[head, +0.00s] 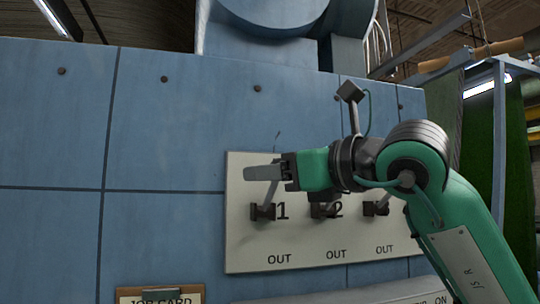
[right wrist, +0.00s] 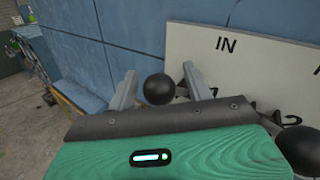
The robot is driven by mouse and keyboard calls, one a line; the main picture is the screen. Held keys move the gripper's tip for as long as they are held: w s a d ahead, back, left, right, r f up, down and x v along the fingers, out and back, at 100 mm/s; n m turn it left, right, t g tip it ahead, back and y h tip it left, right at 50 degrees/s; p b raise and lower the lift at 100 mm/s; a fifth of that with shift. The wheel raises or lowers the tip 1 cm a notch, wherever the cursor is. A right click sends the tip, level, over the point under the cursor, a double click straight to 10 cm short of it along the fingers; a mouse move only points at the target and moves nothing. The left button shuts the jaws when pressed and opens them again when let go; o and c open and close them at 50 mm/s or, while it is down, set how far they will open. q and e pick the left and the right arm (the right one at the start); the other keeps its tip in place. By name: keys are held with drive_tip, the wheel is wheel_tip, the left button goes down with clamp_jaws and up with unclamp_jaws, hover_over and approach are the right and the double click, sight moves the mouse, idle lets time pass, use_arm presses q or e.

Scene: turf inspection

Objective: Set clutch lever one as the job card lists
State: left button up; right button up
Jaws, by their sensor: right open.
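The pale lever panel (head: 310,250) is on the blue wall, with OUT printed below each of its three levers. Clutch lever one (head: 269,196) stands by the number 1, its shaft pointing up and slightly right; its upper end is hidden behind my gripper in the head view. My right gripper (head: 264,173) is open in front of it. In the right wrist view, a black ball knob (right wrist: 158,89) shows between the two open fingers, apparently lever one's; I cannot tell if they touch it. The job card (head: 160,297) is cut off at the bottom edge, its list out of view.
Lever two (head: 324,210) and lever three (head: 376,208) are close on the right, partly behind my right arm. Another black knob (right wrist: 299,147) shows at the lower right of the wrist view. An IN label (right wrist: 225,44) is on the panel. The wall left is clear.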

drive_tip(key=shift+w+a, duration=0.3)
drive_tip(key=shift+a, duration=0.15)
clamp_jaws()
drive_tip(key=shift+d+f, duration=0.1)
